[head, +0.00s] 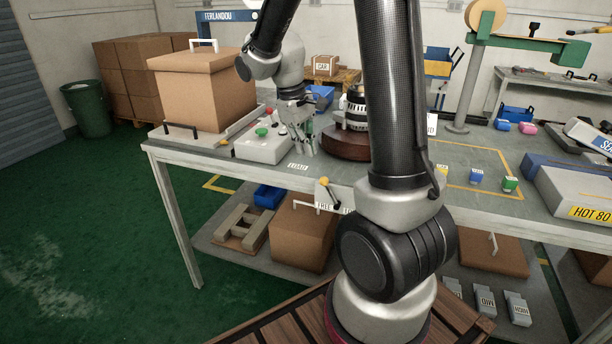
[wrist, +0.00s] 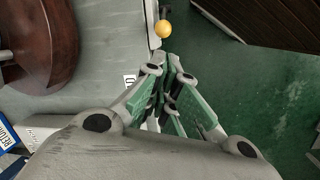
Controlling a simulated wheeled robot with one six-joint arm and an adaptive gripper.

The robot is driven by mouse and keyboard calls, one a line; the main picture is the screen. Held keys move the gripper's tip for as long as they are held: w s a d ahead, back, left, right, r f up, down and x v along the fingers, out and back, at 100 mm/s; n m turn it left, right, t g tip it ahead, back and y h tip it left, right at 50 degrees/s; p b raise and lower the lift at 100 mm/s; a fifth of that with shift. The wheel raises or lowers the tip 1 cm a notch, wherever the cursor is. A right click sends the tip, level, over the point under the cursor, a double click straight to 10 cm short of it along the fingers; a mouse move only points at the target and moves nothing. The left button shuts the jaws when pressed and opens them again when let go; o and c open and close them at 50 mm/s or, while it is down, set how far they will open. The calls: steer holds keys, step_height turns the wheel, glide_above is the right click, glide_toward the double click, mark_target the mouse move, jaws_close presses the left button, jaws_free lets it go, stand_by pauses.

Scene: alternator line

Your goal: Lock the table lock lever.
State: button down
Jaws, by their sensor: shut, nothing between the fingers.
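The table lock lever has a yellow ball knob (head: 324,181) and sits on the front edge of the workbench, in the middle of the head view. A plate under it reads "FREE" (head: 323,207) at its left; the rest of the lettering is partly hidden by my arm. The lever appears to lean toward the FREE side. In the wrist view the yellow knob (wrist: 162,29) is just beyond the fingertips, with a gap. My gripper (head: 307,150) is above the bench's front edge, behind and above the knob. Its fingers (wrist: 172,60) are together and empty.
A control box with a green button (head: 262,132) stands left of my gripper. A round brown turntable (head: 345,143) carrying a part is close on its right. A large cardboard box (head: 205,95) stands at the bench's left end. Open green floor lies in front of the bench.

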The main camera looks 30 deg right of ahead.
mark_target(330, 192)
steer(key=shift+w+d+r, duration=0.1)
steer(key=shift+w+r, duration=0.2)
steer(key=shift+w, duration=0.05)
steer(key=shift+f, duration=0.1)
steer(key=x, duration=0.9)
steer(key=shift+d+f, duration=0.15)
steer(key=shift+f, duration=0.25)
